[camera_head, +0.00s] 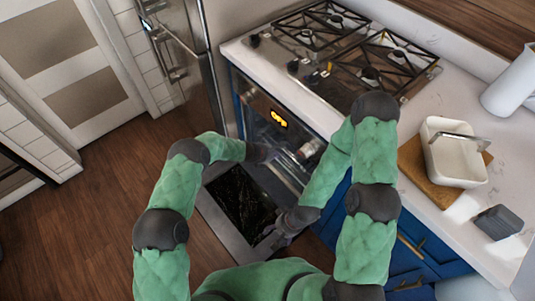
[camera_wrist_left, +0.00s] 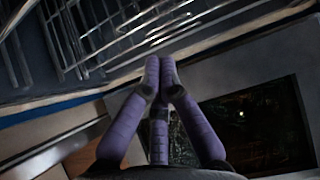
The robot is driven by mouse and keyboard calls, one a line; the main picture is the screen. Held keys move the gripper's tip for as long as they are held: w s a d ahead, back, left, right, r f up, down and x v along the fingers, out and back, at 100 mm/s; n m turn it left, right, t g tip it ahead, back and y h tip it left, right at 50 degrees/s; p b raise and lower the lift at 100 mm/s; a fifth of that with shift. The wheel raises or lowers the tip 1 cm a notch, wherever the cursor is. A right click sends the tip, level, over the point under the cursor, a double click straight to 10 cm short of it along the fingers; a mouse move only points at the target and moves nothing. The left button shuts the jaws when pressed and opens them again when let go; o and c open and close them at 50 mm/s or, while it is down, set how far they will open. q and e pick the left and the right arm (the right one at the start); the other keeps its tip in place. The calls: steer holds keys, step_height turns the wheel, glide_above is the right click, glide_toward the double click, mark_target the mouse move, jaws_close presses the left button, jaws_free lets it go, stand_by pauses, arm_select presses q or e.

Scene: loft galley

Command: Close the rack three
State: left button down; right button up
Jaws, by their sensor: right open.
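The oven (camera_head: 262,106) stands with its door (camera_head: 222,219) folded down and its dark glass facing up. Wire racks (camera_wrist_left: 125,30) show inside the oven in the left wrist view; which one is rack three I cannot tell. My left gripper (camera_head: 268,153) is at the oven opening in the head view. In the left wrist view its purple fingers (camera_wrist_left: 163,62) are together at the tips, in front of the rack wires, with nothing clearly held between them. My right gripper (camera_head: 279,228) is open, low over the right side of the oven door. My arms partly hide the oven opening.
A gas cooktop (camera_head: 340,50) sits above the oven. The counter at right holds a white container (camera_head: 455,165) on a wooden board, a grey block (camera_head: 498,222) and a white pitcher (camera_head: 510,82). A steel fridge (camera_head: 180,45) stands at left. Wooden floor (camera_head: 110,210) at left is clear.

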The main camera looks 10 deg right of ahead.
arm_select(q)
steer(key=p+v, duration=0.2)
steer(key=v, duration=0.5)
steer(key=shift+s+r, duration=0.1)
steer(key=shift+r, duration=0.05)
